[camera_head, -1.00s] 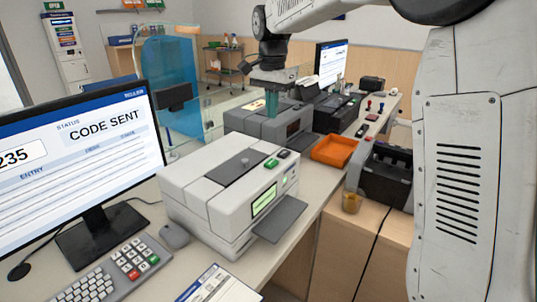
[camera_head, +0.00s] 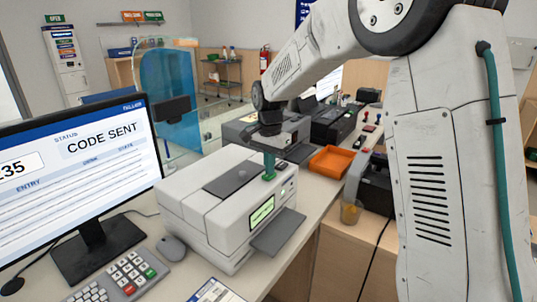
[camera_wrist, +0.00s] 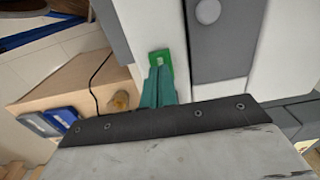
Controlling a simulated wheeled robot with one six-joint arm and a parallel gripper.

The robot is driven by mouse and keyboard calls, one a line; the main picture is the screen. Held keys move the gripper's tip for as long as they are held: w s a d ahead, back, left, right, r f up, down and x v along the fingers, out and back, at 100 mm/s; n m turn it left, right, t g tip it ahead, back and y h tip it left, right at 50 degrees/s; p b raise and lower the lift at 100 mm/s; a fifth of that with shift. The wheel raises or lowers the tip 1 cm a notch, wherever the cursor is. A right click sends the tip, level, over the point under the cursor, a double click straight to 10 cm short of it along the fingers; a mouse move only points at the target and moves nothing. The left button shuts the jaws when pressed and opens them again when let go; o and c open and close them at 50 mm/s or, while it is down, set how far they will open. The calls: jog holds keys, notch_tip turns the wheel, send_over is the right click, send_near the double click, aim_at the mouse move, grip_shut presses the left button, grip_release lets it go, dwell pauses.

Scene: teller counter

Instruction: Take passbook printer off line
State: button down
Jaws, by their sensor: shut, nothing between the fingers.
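The passbook printer (camera_head: 205,205), a white box with a grey top panel and a lit green display (camera_head: 262,212), stands mid-counter. My gripper (camera_head: 269,173) points down at its top right corner, with the teal fingers together and nothing held. A green button (camera_wrist: 161,59) shows right at the fingertips in the wrist view. I cannot tell whether the fingertips touch it or hover just above. The dark button beside it is largely hidden by my gripper in the head view. The monitor (camera_head: 100,140) at left reads "CODE SENT".
A keypad (camera_head: 130,272) and a mouse (camera_head: 172,246) lie in front of the monitor. A grey flap (camera_head: 278,232) sticks out of the printer's front. An orange tray (camera_head: 330,161) and other dark machines stand farther back. A small tan cup (camera_head: 350,213) sits at right.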

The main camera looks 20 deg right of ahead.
jog(key=shift+f, duration=0.25)
jog(key=shift+s+f, duration=0.2)
jog(key=shift+f, duration=0.85)
notch_tip(320, 180, up, 15)
jog(key=shift+w, duration=0.25)
dwell(0.5)
